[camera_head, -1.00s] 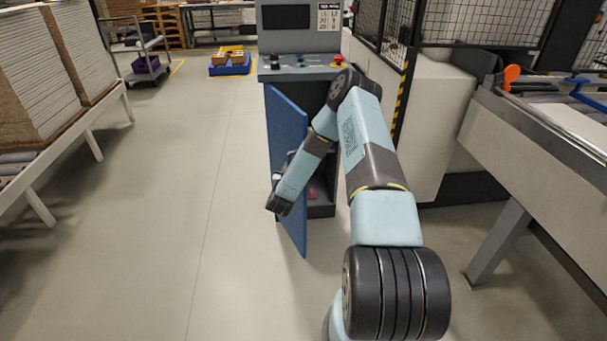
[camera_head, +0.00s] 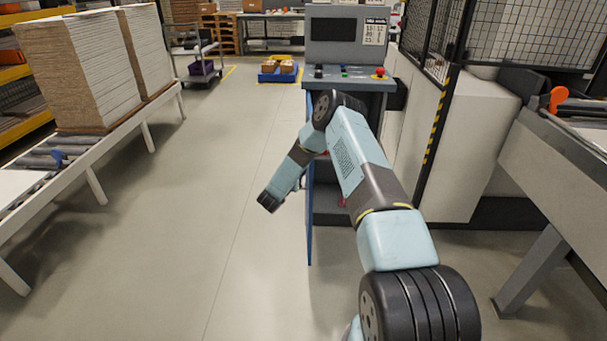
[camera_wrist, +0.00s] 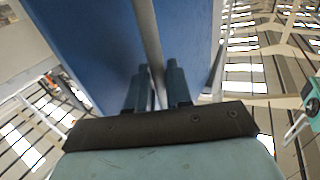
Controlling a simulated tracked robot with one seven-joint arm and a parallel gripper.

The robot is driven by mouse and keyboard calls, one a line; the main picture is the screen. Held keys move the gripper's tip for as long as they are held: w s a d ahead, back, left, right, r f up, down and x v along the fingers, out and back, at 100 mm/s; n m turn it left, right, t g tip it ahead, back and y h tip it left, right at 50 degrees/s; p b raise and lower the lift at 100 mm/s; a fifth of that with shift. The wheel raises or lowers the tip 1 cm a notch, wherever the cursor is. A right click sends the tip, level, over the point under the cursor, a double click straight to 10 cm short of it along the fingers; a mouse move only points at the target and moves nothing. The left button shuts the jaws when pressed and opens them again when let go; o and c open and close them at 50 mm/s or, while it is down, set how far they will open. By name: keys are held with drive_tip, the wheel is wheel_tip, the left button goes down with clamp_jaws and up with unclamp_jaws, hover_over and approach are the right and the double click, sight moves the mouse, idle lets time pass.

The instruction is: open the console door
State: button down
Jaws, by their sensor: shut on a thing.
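The console (camera_head: 346,52) stands ahead in the head view, with a grey upper part, a screen and a button panel. Its blue door (camera_head: 309,225) stands open toward me and is seen almost edge-on. In the wrist view the blue door face (camera_wrist: 95,45) fills the upper left, with a grey bar handle (camera_wrist: 147,28) running along it. My gripper (camera_wrist: 158,75) is shut on the handle, one finger on each side. In the head view my arm covers part of the door and the cabinet, and the fingers cannot be made out.
The dark cabinet opening (camera_head: 330,207) shows right of the door. A machine with a mesh guard (camera_head: 510,35) and a white body (camera_head: 480,130) stands at the right. A roller conveyor with stacked boards (camera_head: 80,75) is at the left. The floor (camera_head: 200,220) between is clear.

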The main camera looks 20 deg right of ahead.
drive_tip(key=shift+s+f, duration=0.1)
drive_tip(key=shift+s, duration=0.1)
drive_tip(key=c, duration=1.2)
unclamp_jaws()
drive_tip(key=shift+d, duration=0.1)
drive_tip(key=v, duration=1.3)
drive_tip(key=shift+s+a, duration=0.25)
drive_tip(key=shift+a, duration=0.05)
